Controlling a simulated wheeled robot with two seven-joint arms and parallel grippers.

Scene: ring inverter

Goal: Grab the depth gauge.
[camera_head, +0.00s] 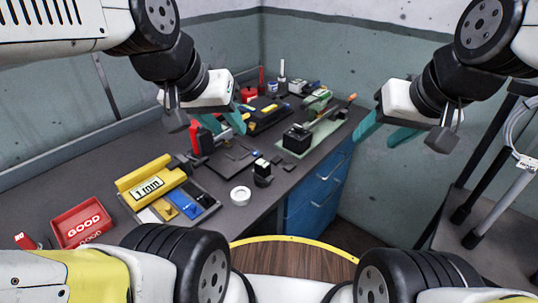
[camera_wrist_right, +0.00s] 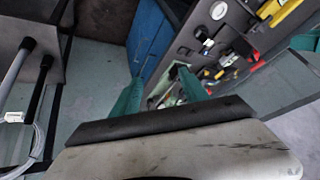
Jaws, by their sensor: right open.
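No part is clearly marked as the depth gauge. A yellow block labelled "1 mm" (camera_head: 148,187) lies in a grey tray (camera_head: 205,215) at the left of the bench, beside smaller yellow and blue pieces; I cannot tell if it is the gauge. A small upright black piece with a pale top (camera_head: 262,173) stands near the bench's front edge. My left gripper (camera_head: 222,128) hangs above the bench with teal fingers apart and appears empty. My right gripper (camera_head: 385,135) is open and empty, right of the bench; its spread fingers also show in the right wrist view (camera_wrist_right: 160,78).
A red bin marked GOOD (camera_head: 82,222) stands at the bench's left front. A white ring (camera_head: 240,195) lies near the front edge. A green plate with a device (camera_head: 300,140) and several tools fill the back. Blue drawers (camera_head: 318,190) are below. A rack (camera_head: 490,200) stands right.

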